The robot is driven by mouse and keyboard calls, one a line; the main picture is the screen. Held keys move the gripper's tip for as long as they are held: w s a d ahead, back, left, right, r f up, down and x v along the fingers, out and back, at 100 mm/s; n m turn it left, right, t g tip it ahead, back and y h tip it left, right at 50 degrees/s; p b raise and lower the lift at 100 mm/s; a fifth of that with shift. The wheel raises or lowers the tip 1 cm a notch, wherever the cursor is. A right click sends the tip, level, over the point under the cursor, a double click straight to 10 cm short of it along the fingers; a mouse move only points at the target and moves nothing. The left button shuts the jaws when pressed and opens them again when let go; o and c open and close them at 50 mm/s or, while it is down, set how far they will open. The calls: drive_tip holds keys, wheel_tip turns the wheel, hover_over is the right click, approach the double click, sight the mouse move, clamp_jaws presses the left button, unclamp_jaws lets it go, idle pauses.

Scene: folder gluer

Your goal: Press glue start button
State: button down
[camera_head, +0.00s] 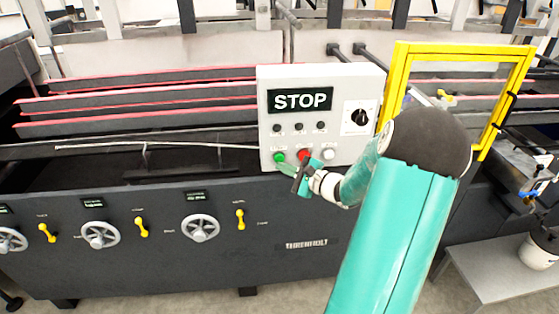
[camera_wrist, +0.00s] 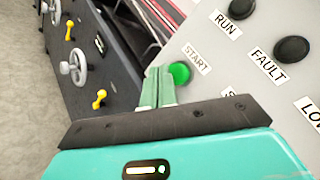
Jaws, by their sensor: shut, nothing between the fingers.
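The green start button (camera_head: 280,157) is at the lower left of the white control panel (camera_head: 340,78), whose display reads STOP. In the wrist view the green button (camera_wrist: 179,73) sits under a START label, just right of my fingertips. My gripper (camera_head: 293,180) is at the panel's lower left edge, just below the green button. In the wrist view my gripper (camera_wrist: 158,72) is shut and empty, its fingers side by side. I cannot tell whether the fingertips touch the panel or the button.
A white button (camera_head: 328,154) and a black rotary knob (camera_head: 360,117) are also on the panel. A yellow frame (camera_head: 460,50) stands to the right. Handwheels (camera_head: 200,228) and yellow levers (camera_head: 240,219) line the machine's dark front.

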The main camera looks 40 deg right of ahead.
drive_tip(key=shift+w+d, duration=0.1)
drive_tip(key=shift+w, duration=0.05)
drive_tip(key=shift+w+d, duration=0.15)
drive_tip(key=shift+w, duration=0.05)
drive_tip(key=shift+w+d, duration=0.3)
drive_tip(key=shift+w, duration=0.1)
idle(0.9)
drive_tip(key=shift+s, duration=0.1)
drive_tip(key=shift+s+a, duration=0.5)
drive_tip(key=shift+s, duration=0.15)
drive_tip(key=shift+s+a, duration=0.75)
drive_tip(key=shift+s, duration=0.3)
drive_tip(key=shift+s+a, duration=0.7)
drive_tip(key=shift+s, duration=0.35)
